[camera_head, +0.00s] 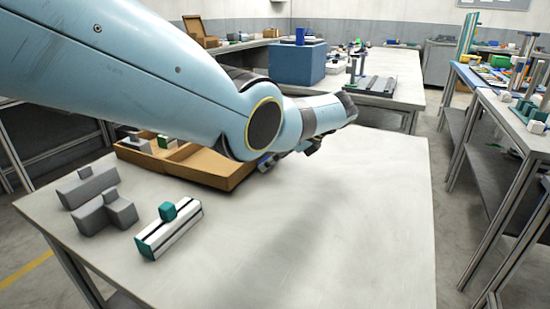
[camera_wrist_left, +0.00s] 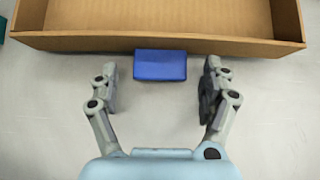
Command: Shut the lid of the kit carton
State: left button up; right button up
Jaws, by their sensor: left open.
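The kit carton (camera_head: 222,178) is a brown cardboard box on the near table, partly hidden behind my left arm. Its left part holds white and green pieces; its right part is an empty shallow tray that looks like the opened-out lid (camera_head: 195,157). In the left wrist view a brown cardboard wall (camera_wrist_left: 160,43) runs across the top, with a blue block or tab (camera_wrist_left: 160,66) at its outer side. My left gripper (camera_wrist_left: 160,82) is open, with one finger on either side of the blue piece and gaps between. My right gripper is not seen.
Grey blocks (camera_head: 90,188) and a white-and-green block (camera_head: 168,230) lie on the near table (camera_head: 330,240), left of its clear middle and right. Another open carton (camera_head: 200,32) and a blue box (camera_head: 297,63) stand on the table behind.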

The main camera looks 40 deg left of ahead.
pick_arm(q)
jog(key=shift+r, duration=0.1)
grip_shut()
dwell(0.3)
